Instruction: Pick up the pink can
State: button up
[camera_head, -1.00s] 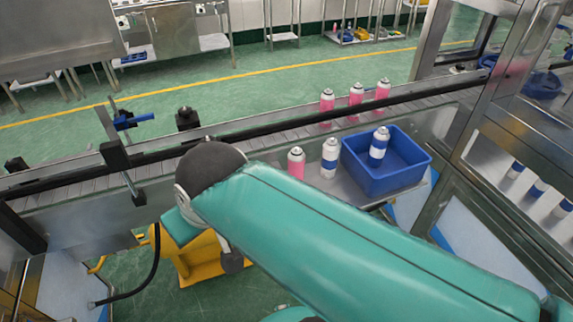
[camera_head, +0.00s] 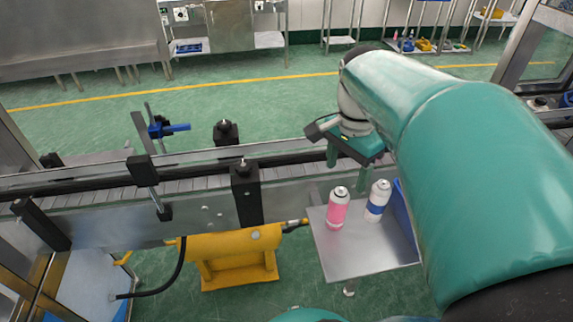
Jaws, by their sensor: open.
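The pink can (camera_head: 338,209) stands upright on a small metal side table (camera_head: 346,262), with a pink body and a pale top. A white can with a blue band (camera_head: 377,201) stands close to its right, slightly apart. My gripper (camera_head: 347,168) is open and empty, its fingers pointing down. In the picture it is just above the pink can, by the conveyor's near side, and does not touch the can. My arm hides much of the right side.
A blue bin (camera_head: 405,212) shows only as a sliver beside my arm. The conveyor (camera_head: 100,205) runs behind the table, with black posts (camera_head: 246,195) and a blue-handled clamp (camera_head: 168,129). A yellow machine base (camera_head: 238,258) stands left of the table. The table's front is bare.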

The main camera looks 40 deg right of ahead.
aim_at(341, 190)
notch_tip(341, 190, down, 5)
jog(key=shift+a+r, duration=0.1)
jog(key=shift+r, duration=0.05)
jog(key=shift+a+f, duration=0.15)
jog(key=shift+f, duration=0.35)
jog(key=f, duration=0.4)
jog(key=shift+d+f, duration=0.2)
jog(key=shift+f, duration=0.2)
jog(key=shift+w, duration=0.1)
jog(key=c, duration=1.1)
